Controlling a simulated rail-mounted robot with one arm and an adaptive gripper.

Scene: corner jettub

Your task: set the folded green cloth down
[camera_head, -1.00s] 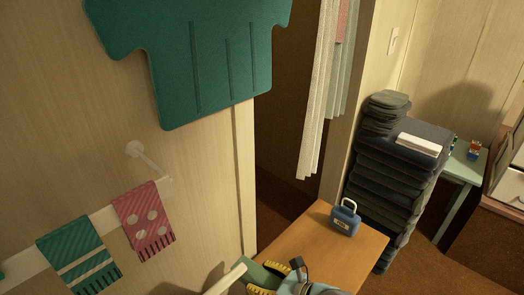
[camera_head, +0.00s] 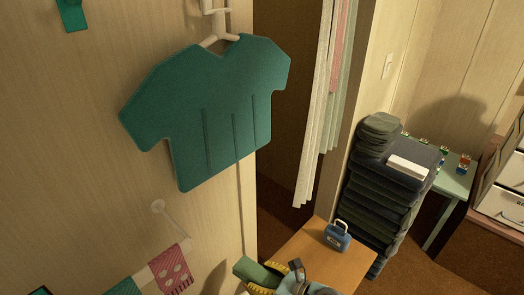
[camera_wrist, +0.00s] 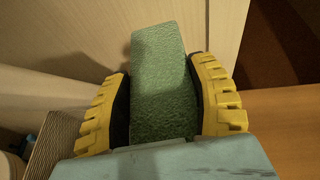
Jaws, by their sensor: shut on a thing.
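The folded green cloth (camera_head: 253,272) is a flat, narrow green piece held in my gripper (camera_head: 266,278) at the bottom of the head view. In the wrist view the cloth (camera_wrist: 160,85) stands out between the two black and yellow fingers, which are shut on it. Its far end points at the pale wall.
A blue padlock-shaped case (camera_head: 337,238) stands on the table. A tall stack of dark folded towels (camera_head: 375,205) is behind it. A teal shirt shape (camera_head: 215,110) hangs on the wall, with a red towel (camera_head: 170,272) below. Bare tabletop shows around the case.

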